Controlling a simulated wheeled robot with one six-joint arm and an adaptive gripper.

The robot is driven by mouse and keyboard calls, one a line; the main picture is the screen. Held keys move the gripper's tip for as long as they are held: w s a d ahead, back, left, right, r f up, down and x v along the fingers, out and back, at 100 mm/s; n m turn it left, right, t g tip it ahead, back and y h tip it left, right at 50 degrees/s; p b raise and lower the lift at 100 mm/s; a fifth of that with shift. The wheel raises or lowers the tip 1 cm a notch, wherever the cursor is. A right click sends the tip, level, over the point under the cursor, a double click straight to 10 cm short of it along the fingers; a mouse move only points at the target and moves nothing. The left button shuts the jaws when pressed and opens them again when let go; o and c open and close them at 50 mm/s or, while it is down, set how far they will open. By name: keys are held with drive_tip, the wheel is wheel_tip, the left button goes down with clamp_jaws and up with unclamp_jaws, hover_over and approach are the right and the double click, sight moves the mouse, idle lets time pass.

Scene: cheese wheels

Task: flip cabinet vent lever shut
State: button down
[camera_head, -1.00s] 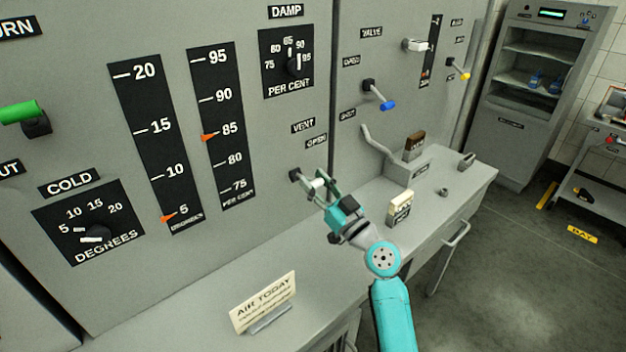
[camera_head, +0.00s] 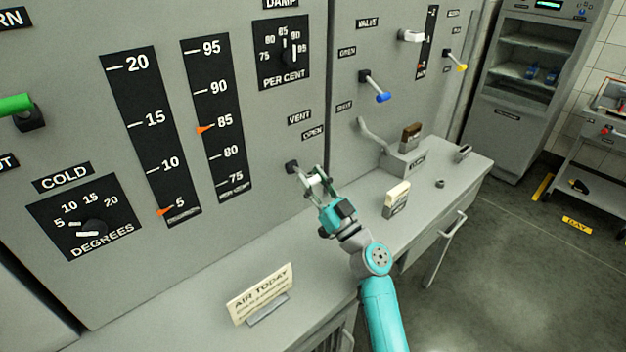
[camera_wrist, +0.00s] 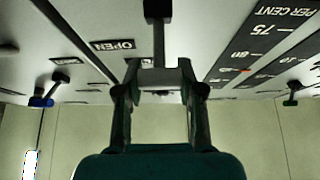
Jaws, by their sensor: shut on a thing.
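The vent lever (camera_head: 293,167) sticks out from the grey cabinet front, below the VENT (camera_head: 299,117) and OPEN (camera_head: 312,132) labels. Its dark pivot shows at the panel and its light handle runs down to the right into my gripper (camera_head: 317,180). My gripper is shut on the handle. The fingers hide part of the handle.
A blue-tipped lever (camera_head: 376,90) and a white lever (camera_head: 411,36) are on the panel to the right. A cream block (camera_head: 397,197) and a brown-topped block (camera_head: 410,136) stand on the ledge. The AIR TODAY sign (camera_head: 260,294) stands at the front. The ledge between is clear.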

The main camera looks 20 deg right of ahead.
drive_tip(key=c, duration=0.7)
unclamp_jaws()
drive_tip(key=shift+v, duration=3.75)
